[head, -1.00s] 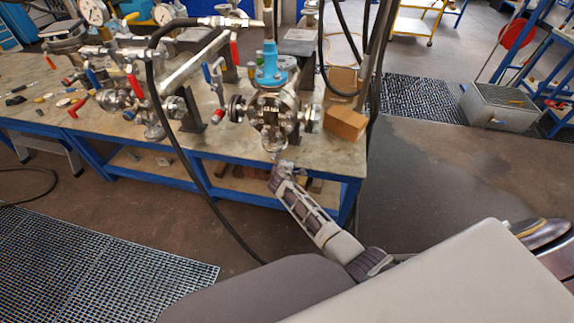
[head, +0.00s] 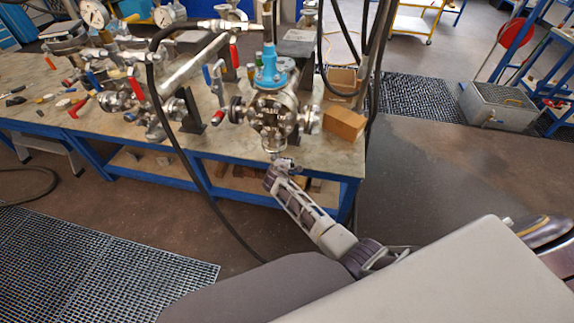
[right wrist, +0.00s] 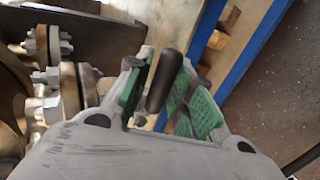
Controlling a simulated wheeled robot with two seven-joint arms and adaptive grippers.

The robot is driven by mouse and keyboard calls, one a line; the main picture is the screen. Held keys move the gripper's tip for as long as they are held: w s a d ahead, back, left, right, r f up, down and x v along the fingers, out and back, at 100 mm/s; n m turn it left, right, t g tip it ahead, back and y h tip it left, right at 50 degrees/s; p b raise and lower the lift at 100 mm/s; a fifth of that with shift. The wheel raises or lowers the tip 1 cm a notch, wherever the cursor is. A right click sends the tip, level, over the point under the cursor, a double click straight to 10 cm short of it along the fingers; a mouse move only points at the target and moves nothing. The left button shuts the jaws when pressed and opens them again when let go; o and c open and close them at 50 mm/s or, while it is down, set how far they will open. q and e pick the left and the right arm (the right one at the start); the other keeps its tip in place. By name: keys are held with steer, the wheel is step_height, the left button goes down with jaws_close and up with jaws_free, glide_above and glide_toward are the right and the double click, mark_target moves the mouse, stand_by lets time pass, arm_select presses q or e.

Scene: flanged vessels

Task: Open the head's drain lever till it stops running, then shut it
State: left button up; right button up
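A flanged steel vessel head (head: 272,118) with a blue top fitting (head: 270,70) stands at the front edge of the workbench in the head view. My right gripper (head: 280,166) is just below and in front of it. In the right wrist view a black lever handle (right wrist: 163,80) stands between the two green-padded fingers of my right gripper (right wrist: 165,95). The fingers are apart, with a gap on the handle's left; contact on its right side is unclear. Steel flanges and bolts (right wrist: 62,80) lie left of the fingers. No running liquid can be made out. My left gripper is out of view.
The workbench (head: 215,150) has blue legs and a lower shelf. A cardboard box (head: 344,122) sits right of the vessel. Valves with red and blue handles (head: 138,95) crowd the left. A black hose (head: 185,160) hangs in front.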

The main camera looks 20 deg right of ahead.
steer(key=shift+o, duration=1.1)
steer(key=shift+s, duration=0.15)
steer(key=v, duration=1.1)
steer(key=shift+s+a+r, duration=0.25)
steer(key=shift+w, duration=0.2)
stand_by(0.9)
